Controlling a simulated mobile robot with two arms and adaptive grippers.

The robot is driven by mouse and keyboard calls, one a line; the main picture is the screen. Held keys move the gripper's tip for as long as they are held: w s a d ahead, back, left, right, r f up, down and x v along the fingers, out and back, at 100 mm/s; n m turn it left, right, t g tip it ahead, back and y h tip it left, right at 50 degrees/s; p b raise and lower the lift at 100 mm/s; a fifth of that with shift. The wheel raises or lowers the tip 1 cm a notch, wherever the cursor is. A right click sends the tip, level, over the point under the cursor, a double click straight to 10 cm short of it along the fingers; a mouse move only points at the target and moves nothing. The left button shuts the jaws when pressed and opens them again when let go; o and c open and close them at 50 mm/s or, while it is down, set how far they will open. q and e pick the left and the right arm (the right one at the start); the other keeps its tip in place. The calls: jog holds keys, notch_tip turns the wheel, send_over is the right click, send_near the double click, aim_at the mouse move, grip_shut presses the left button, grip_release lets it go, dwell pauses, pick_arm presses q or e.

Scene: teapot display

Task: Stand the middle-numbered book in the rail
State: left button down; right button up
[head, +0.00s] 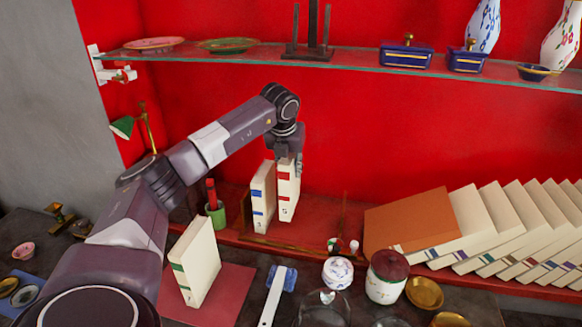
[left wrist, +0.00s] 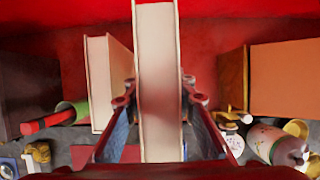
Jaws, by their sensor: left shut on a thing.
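My left gripper (head: 288,160) is shut on the top of a white book with red bands (head: 287,190), held upright. In the left wrist view this book (left wrist: 157,80) stands between the two fingers. A white book with blue bands (head: 263,196) stands upright just left of it, and it also shows in the left wrist view (left wrist: 107,80). Both are at the wooden rail (head: 285,245) on the red shelf. I cannot tell whether the held book's bottom touches the rail. A white book with a green band (head: 196,262) stands on a dark red mat (head: 232,285). Numbers are too small to read.
A row of leaning books (head: 490,225) fills the right of the shelf. A green cup (head: 216,213) with a red item is left of the rail. A glass shelf (head: 350,62) is above.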

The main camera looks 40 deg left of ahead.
pick_arm(q)
jog(key=f+b, duration=0.1)
jog(key=f, duration=0.1)
jog(key=f+b, duration=0.2)
jog(key=f, duration=0.1)
jog(key=shift+w+a+f, duration=0.1)
jog(key=shift+w+a, duration=0.05)
jog(key=shift+w, duration=0.05)
jog(key=shift+f+b, duration=0.45)
jog(key=shift+f, duration=0.45)
pick_arm(e)
jog(key=f, duration=0.1)
jog(key=w+f, duration=0.1)
jog(key=f, duration=0.1)
jog(key=a+f, duration=0.1)
jog(key=shift+w+f, duration=0.25)
jog(key=shift+w, duration=0.05)
